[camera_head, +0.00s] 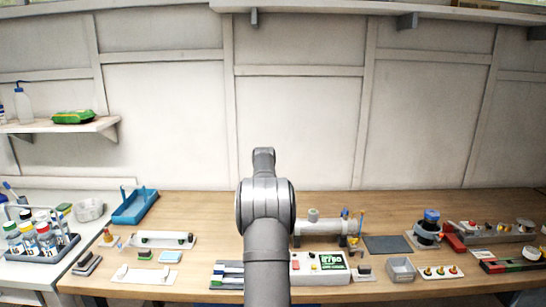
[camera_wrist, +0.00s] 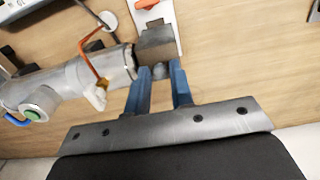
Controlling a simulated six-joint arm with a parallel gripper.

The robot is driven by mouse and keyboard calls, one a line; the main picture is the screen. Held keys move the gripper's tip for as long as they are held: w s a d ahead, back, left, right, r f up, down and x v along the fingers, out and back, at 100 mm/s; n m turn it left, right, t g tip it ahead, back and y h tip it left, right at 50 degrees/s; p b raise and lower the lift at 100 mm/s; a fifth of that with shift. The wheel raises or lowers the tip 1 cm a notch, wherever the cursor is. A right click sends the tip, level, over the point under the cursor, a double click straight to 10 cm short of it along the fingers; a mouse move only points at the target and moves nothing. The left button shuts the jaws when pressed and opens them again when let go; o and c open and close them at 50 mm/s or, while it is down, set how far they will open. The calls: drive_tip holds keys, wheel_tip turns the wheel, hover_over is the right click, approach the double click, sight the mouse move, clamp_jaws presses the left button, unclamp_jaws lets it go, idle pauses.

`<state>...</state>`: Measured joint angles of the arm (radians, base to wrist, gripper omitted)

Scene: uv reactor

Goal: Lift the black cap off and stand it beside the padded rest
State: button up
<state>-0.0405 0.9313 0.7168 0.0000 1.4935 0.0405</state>
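My gripper (camera_wrist: 159,70) shows in the wrist view with two blue fingers spread apart. A small round grey knob shows between the fingertips, with a gap to each finger. A dark grey block-like end piece (camera_wrist: 155,44), possibly the black cap, sits just beyond the fingertips at the end of a silver cylinder (camera_wrist: 85,76). The cylinder also shows in the head view (camera_head: 328,226), lying on the table right of my arm. My gripper is hidden in the head view. A white holder (camera_head: 165,240) with dark pads, possibly the padded rest, lies left of my arm.
An orange wire with a white tip (camera_wrist: 97,98) hangs by the cylinder's end. A control box (camera_head: 320,266) stands in front of the cylinder. Bare table shows around (camera_head: 205,225).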

clamp_jaws()
drive_tip(key=shift+r, duration=0.15)
drive_tip(key=shift+r, duration=2.1)
drive_tip(key=shift+r, duration=2.35)
drive_tip(key=shift+r, duration=0.9)
